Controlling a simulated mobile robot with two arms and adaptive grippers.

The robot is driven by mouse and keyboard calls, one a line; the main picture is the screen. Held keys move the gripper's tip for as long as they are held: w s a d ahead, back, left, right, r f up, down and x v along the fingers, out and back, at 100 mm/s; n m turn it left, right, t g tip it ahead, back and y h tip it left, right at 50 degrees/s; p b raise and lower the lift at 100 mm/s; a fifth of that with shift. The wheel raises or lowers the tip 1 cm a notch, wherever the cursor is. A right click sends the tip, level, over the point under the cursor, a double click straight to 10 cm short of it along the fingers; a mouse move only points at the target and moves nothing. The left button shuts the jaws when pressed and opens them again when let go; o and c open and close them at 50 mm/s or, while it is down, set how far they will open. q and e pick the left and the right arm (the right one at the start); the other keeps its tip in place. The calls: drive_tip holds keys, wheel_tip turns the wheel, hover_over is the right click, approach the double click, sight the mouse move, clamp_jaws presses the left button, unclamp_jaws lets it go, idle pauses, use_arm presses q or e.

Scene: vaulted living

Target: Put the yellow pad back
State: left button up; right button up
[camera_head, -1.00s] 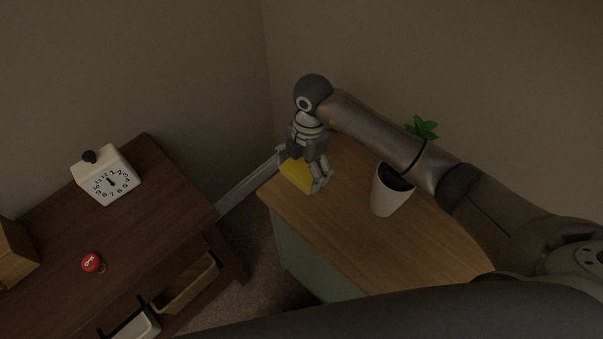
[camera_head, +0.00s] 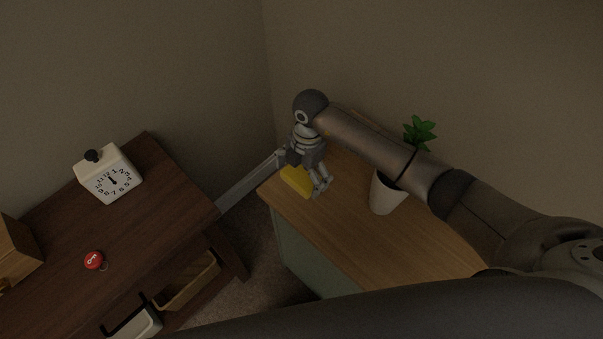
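The yellow pad (camera_head: 296,181) lies on the wooden top of the cabinet (camera_head: 350,235), near its left corner. My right gripper (camera_head: 301,175) is over the pad, pointing down. Its fingers are spread apart, one on the far left side of the pad and one on its right side. The gripper body hides the back part of the pad. I cannot see clearly whether the fingers touch it. My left gripper is not in view.
A white pot (camera_head: 385,195) with a green plant (camera_head: 419,132) stands right of the gripper, close under my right arm. A dark wooden table (camera_head: 150,215) at left holds a white clock (camera_head: 110,175), a red round item (camera_head: 94,260) and a wooden box (camera_head: 15,250). A gap separates table and cabinet.

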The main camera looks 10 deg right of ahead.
sight(305, 171)
drive_tip(key=shift+r, duration=0.25)
wheel_tip(305, 171, up, 12)
drive_tip(key=d+b, duration=0.1)
drive_tip(key=b, duration=0.1)
drive_tip(key=shift+w+f, duration=0.15)
drive_tip(key=shift+w, duration=0.2)
drive_tip(key=shift+d, duration=0.1)
